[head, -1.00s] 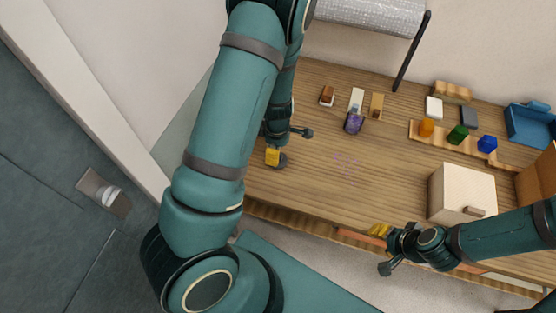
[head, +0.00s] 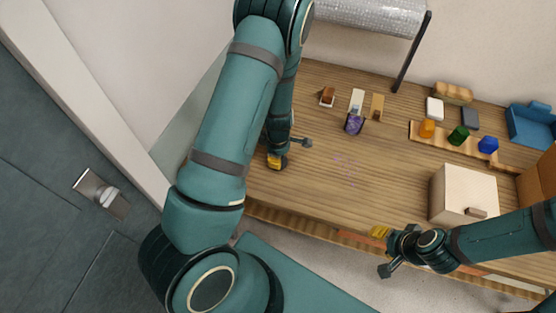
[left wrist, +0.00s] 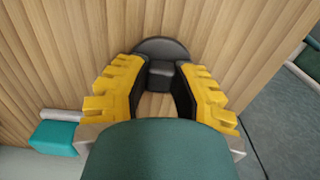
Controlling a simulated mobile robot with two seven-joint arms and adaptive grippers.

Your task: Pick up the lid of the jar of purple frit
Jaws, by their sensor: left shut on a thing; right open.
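The jar of purple frit (head: 354,123) stands on the wooden table in the head view, right of my left gripper. My left gripper (head: 277,161) is low over the left part of the table, its fingers partly hidden by my arm. In the left wrist view its yellow-padded fingers (left wrist: 158,85) are shut on the block-shaped knob of a dark round lid (left wrist: 160,50). I cannot tell whether the lid touches the table. My right gripper (head: 383,250) is open and empty at the table's front edge.
Purple specks (head: 345,168) lie scattered mid-table. Small blocks (head: 376,103) stand behind the jar. A wooden rack (head: 445,138) with orange, green and blue jars is at right, near a pale box (head: 462,192). A dark bar (head: 411,52) rises at the back.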

